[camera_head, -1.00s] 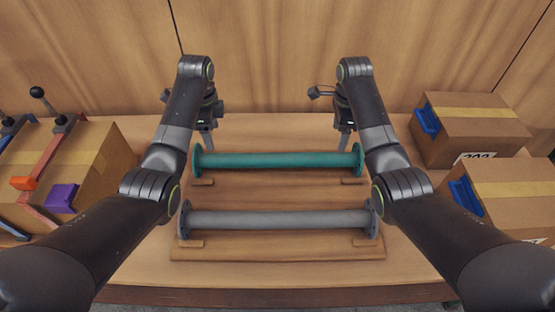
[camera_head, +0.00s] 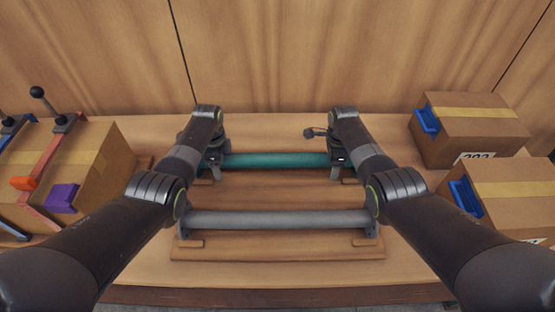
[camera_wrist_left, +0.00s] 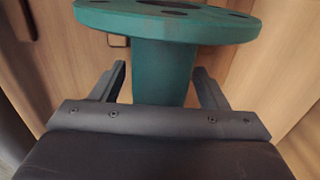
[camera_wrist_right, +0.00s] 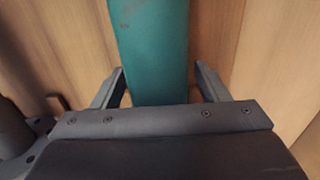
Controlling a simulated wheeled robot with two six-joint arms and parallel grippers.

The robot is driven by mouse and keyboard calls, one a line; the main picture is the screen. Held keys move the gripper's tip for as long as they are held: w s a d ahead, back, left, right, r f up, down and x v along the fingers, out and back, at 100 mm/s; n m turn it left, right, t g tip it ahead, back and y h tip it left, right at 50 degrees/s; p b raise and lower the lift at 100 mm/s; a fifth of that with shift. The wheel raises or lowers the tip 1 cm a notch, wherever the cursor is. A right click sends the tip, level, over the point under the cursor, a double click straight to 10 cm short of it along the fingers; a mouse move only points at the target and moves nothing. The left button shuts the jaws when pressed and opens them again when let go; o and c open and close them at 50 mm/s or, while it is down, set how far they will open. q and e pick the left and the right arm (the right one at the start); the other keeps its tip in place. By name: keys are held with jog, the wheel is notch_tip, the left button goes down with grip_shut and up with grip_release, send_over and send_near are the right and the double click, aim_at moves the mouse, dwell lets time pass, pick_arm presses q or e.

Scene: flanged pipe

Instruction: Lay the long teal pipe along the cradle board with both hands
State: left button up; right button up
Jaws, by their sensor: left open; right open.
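The long teal pipe (camera_head: 275,160) lies left to right across the back of the wooden cradle board (camera_head: 270,252). My left gripper (camera_head: 217,172) is down at its left end. In the left wrist view the pipe (camera_wrist_left: 160,85) stands between the two open fingers, with its round flange (camera_wrist_left: 165,22) just beyond them. My right gripper (camera_head: 337,170) is down near the right end. In the right wrist view the pipe (camera_wrist_right: 152,50) runs between the open fingers. Both end flanges are mostly hidden in the head view by my arms.
A grey pipe (camera_head: 280,219) lies parallel in front, on the same board. Cardboard boxes with blue handles (camera_head: 465,130) stand at the right. A box with clamps and a purple block (camera_head: 62,197) stands at the left. A wooden wall (camera_head: 270,50) closes off the back.

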pick_arm(q)
jog(key=shift+f, duration=0.1)
pick_arm(e)
jog(key=shift+f, duration=0.15)
pick_arm(q)
jog(key=shift+c, duration=0.3)
pick_arm(e)
jog(key=shift+c, duration=0.3)
pick_arm(q)
grip_shut()
pick_arm(e)
grip_shut()
pick_arm(q)
jog(key=shift+w, duration=0.1)
